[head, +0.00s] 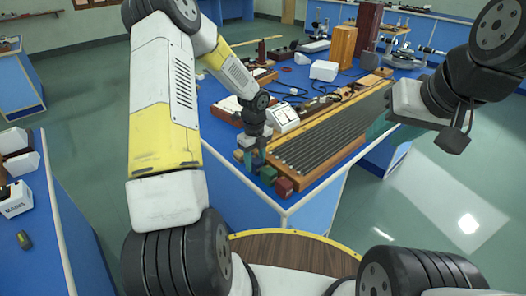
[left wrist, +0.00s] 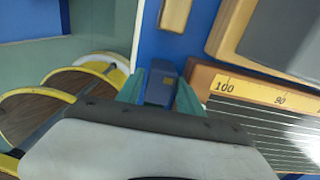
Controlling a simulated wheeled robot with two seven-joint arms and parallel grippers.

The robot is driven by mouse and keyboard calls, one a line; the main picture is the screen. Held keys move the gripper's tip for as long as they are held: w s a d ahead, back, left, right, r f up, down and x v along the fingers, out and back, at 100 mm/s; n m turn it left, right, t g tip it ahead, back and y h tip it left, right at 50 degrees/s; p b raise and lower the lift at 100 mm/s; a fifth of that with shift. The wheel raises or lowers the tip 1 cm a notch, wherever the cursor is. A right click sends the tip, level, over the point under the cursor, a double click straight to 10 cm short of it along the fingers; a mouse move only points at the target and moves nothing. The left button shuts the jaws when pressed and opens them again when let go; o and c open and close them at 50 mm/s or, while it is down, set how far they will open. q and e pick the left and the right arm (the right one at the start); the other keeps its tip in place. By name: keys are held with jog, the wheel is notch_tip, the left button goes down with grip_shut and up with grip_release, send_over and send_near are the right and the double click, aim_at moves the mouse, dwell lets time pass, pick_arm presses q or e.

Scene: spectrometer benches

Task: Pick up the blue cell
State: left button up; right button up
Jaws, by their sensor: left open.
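My left gripper (head: 256,157) is at the near corner of the blue bench, low over its top. In the head view the gripper hides this cell. My right gripper (head: 380,127) shows only as a teal part beside the long ribbed board; its jaw opening is not clear.
A green block (head: 267,174) and a red block (head: 284,187) sit close beside the left gripper. The long ribbed board (head: 325,140) lies just right, its scale (left wrist: 250,92) near the fingers. A white box (head: 284,118) stands behind. Open floor lies beyond the bench corner.

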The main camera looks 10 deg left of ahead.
pick_arm(q)
grip_shut()
jog(key=shift+r, duration=0.1)
jog(key=shift+r, duration=0.5)
jog(key=r, duration=0.1)
jog(key=a+r, duration=0.1)
jog(key=shift+w+r, duration=0.2)
jog(key=shift+r, duration=0.1)
jog(key=w+a+r, duration=0.2)
jog(key=a, duration=0.5)
jog(key=w+a+r, duration=0.2)
jog(key=w+a, duration=0.1)
jog(key=a, duration=0.3)
jog(key=shift+w+a+r, duration=0.2)
jog(key=shift+w+a, duration=0.1)
jog(key=shift+a, duration=0.05)
